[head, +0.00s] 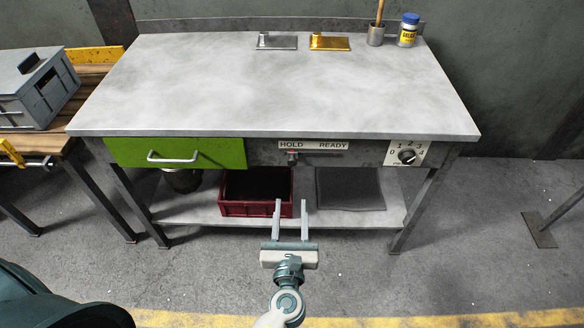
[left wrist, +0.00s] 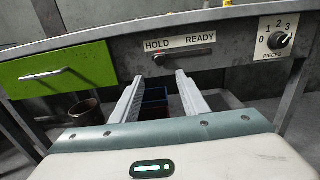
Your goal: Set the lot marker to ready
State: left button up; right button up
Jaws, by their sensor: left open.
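The lot marker is a small slider knob (head: 292,156) on a horizontal slot in the bench's front, under the label strip (head: 313,146) that reads HOLD and READY. The knob stands at the left end, below HOLD. It also shows in the left wrist view as a small dark knob (left wrist: 159,59), with the slot running right below READY. My left gripper (head: 291,204) is open and empty, in front of the bench and lower in the picture than the knob. In the left wrist view its two fingers (left wrist: 160,77) point towards the knob without touching it. My right gripper is not in view.
A green drawer (head: 175,153) is left of the marker and a PIECES dial (head: 407,156) is right of it. A dark red crate (head: 255,208) and a dark grey mat (head: 350,190) are on the lower shelf. The benchtop (head: 270,90) is mostly clear.

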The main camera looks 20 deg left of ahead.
aim_at(292, 164)
pick_arm(q)
jog(key=p+x, duration=0.1)
jog(key=x, duration=1.2)
jog(key=shift+w+a, duration=0.1)
jog(key=shift+w, duration=0.35)
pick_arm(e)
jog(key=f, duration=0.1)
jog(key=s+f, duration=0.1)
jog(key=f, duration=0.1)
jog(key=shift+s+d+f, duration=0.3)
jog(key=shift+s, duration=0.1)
pick_arm(q)
jog(key=c, duration=0.9)
grip_shut()
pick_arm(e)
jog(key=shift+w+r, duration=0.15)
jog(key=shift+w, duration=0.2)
